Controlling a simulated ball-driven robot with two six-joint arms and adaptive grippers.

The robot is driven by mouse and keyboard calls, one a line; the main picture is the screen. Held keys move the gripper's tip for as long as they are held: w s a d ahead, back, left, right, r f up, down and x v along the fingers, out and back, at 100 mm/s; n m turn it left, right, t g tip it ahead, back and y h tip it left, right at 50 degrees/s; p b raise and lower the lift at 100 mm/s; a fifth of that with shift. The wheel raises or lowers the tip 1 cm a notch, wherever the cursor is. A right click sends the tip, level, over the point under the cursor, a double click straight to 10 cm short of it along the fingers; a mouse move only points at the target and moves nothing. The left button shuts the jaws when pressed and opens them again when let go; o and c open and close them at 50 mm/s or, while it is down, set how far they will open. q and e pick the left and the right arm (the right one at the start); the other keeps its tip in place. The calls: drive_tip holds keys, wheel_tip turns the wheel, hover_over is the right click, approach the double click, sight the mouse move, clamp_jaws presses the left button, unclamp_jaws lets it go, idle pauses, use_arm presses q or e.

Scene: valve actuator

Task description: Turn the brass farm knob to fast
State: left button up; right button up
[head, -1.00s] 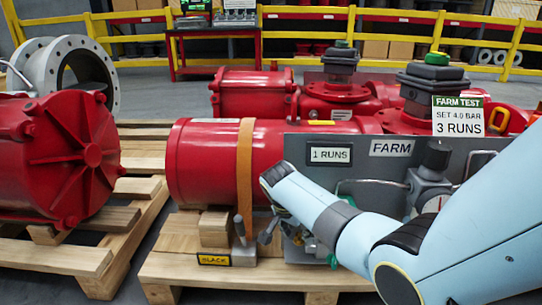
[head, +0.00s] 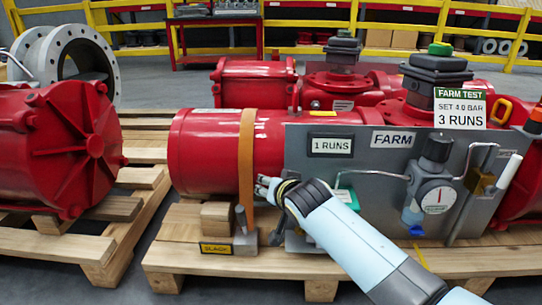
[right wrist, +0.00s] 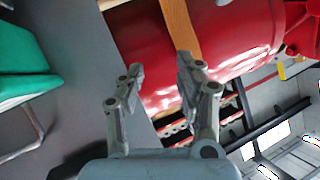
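The grey FARM panel (head: 392,141) stands in front of a red actuator on the pallet. A small brass-coloured fitting (head: 481,181) sits at its right end, beside a white-tipped lever; I cannot tell if it is the farm knob. My right gripper (head: 268,185) is at the panel's lower left edge, by the orange strap, well left of that fitting. In the right wrist view (right wrist: 160,70) its two fingers are apart with nothing between them. The panel's lower left part is hidden behind my right arm. My left gripper is not in view.
A gauge (head: 435,197) with a black-capped regulator and bent tubing is mounted on the panel. A green part (head: 346,198) shows just behind my arm. The orange strap (head: 246,155) rings the red cylinder (head: 205,150). A sign (head: 460,106) reads 3 RUNS; the panel display (head: 331,146) reads 1 RUNS.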

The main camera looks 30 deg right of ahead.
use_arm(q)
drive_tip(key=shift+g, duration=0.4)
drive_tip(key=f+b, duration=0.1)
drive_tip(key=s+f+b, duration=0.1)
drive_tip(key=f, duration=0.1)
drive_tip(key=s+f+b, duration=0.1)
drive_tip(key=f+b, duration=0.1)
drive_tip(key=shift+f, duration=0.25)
use_arm(e)
drive_tip(key=s+a+r+n+t+y, duration=0.2)
drive_tip(key=s+a+r+n+t, duration=0.1)
drive_tip(key=r, duration=0.5)
drive_tip(key=s+a+r+n+t+y, duration=0.3)
drive_tip(key=s+r+n+t, duration=0.1)
drive_tip(key=s+r+t, duration=0.3)
wheel_tip(320, 180, up, 2)
drive_tip(key=shift+s+r+n, duration=0.2)
drive_tip(key=shift+s+n, duration=0.15)
drive_tip(key=shift+n, duration=0.05)
